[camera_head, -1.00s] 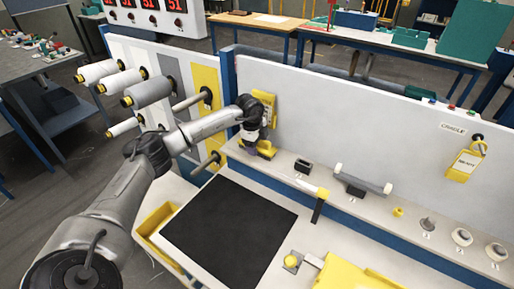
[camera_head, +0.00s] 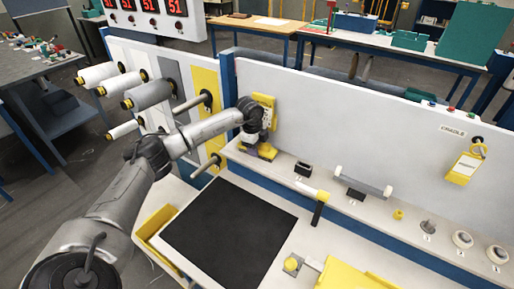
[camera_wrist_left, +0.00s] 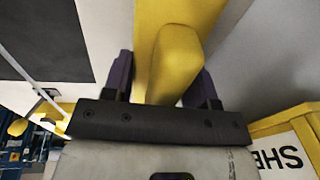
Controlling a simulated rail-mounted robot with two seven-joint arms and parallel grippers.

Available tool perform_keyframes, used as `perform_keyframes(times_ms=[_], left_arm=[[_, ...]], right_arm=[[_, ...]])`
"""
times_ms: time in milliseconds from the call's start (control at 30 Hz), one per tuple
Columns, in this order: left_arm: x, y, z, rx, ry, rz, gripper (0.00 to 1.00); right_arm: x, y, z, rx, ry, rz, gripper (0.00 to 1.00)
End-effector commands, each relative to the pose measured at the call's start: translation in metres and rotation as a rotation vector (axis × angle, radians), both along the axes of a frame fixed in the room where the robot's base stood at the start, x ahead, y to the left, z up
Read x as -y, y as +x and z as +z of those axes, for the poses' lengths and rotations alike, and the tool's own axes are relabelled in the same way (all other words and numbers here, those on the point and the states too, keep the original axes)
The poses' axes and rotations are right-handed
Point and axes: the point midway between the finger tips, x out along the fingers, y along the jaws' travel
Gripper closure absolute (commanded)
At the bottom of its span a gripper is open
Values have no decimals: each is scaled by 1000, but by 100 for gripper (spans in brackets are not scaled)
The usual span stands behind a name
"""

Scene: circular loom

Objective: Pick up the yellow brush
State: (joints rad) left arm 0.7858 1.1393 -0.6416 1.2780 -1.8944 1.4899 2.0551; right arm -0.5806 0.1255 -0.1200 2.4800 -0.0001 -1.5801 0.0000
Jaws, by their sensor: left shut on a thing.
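The yellow brush (camera_head: 267,151) is mostly hidden beneath my left gripper (camera_head: 258,146) at the left end of the shelf, against the white panel. In the left wrist view, a rounded yellow handle (camera_wrist_left: 174,62) of the brush lies between the two dark purple fingers of my left gripper (camera_wrist_left: 162,84). The gripper is shut on it. I cannot tell whether the brush is clear of the shelf. My right gripper is not in view.
A yellow holder (camera_head: 266,101) hangs on the panel just behind my left wrist. A small black block (camera_head: 304,169) and a grey roller (camera_head: 362,181) stand to the right on the shelf. A black mat (camera_head: 228,232) lies in front, clear of objects.

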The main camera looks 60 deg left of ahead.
Motion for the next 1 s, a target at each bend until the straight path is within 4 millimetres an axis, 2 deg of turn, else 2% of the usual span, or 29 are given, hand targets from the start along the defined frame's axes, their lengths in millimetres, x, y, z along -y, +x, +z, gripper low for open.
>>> perform_keyframes(times_ms=[167,367,1000], left_arm=[[0,0,9,2,0,0,75],[0,1,34,4,0,0,75],[0,1,165,4,-1,0,75]], right_arm=[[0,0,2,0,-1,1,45],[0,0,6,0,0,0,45],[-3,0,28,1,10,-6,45]])
